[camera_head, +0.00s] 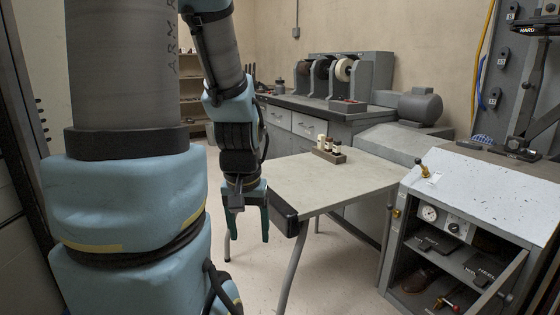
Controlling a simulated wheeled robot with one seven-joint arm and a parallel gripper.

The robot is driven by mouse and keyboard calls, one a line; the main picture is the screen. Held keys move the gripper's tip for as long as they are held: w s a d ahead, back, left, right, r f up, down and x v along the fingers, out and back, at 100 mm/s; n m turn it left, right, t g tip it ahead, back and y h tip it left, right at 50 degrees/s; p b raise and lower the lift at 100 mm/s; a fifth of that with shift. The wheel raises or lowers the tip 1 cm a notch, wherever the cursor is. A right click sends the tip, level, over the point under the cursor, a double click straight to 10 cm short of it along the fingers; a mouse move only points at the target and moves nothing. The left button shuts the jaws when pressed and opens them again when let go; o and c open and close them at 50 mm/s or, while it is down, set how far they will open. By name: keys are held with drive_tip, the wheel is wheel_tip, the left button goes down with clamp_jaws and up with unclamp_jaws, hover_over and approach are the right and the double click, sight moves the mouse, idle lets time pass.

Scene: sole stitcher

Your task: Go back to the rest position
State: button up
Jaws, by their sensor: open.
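My gripper (249,222) hangs downward at the end of my arm, left of the pale work table (335,180). It has green fingers, which are spread apart with nothing visible between them. It appears in front of the table's near left corner and above the floor in the picture; the exact gap to the table cannot be told. My arm fills much of the left side of the view and hides part of the room behind it.
A grinding bench (310,115) stands behind. Floor (262,285) shows below my gripper.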

wheel_tip(320, 180, up, 18)
drive_tip(key=p, duration=1.8)
drive_tip(key=shift+r, duration=0.25)
drive_tip(key=shift+s+a, duration=0.1)
idle(0.3)
